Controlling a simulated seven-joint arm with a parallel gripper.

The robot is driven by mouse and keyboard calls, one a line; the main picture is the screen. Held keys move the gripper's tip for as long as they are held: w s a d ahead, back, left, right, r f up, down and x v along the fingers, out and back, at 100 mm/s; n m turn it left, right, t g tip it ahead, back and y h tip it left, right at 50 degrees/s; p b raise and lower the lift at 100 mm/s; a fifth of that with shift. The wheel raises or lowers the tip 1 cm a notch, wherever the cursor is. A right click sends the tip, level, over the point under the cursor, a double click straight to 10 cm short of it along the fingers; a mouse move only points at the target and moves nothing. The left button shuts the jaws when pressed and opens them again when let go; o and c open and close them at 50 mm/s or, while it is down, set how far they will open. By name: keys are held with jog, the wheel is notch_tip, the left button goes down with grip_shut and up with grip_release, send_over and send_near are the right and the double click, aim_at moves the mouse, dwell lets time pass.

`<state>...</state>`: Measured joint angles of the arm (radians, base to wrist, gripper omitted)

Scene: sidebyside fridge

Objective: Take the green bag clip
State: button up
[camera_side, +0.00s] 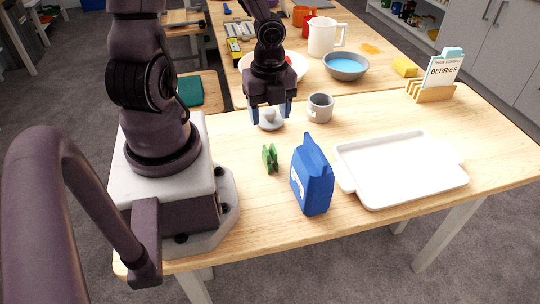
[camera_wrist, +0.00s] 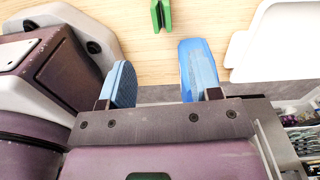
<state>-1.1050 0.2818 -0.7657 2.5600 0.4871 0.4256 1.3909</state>
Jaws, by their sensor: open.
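The green bag clip (camera_side: 270,158) stands on the wooden table between my base and a blue bag (camera_side: 312,178). In the wrist view the clip (camera_wrist: 160,14) is at the top edge, partly cut off, beyond and roughly between my fingertips. My gripper (camera_side: 271,112) points down above the table, behind the clip in the side view and apart from it. Its two blue fingers are spread in the wrist view (camera_wrist: 155,72), with nothing held between them.
A white tray (camera_side: 400,190) lies right of the blue bag. A grey mug (camera_side: 320,108) and a small pale rounded item (camera_side: 270,121) are near my gripper. A card holder (camera_side: 432,92) stands at the back right.

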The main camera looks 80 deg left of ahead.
send_over(270, 149)
jog(key=shift+m, duration=0.4)
notch_tip(270, 149, down, 5)
jog(key=shift+d+f, duration=0.1)
jog(key=shift+f, duration=1.3)
jog(key=shift+f, duration=0.1)
jog(key=shift+f, duration=2.5)
jog(key=shift+c, duration=0.4)
jog(key=c, duration=0.9)
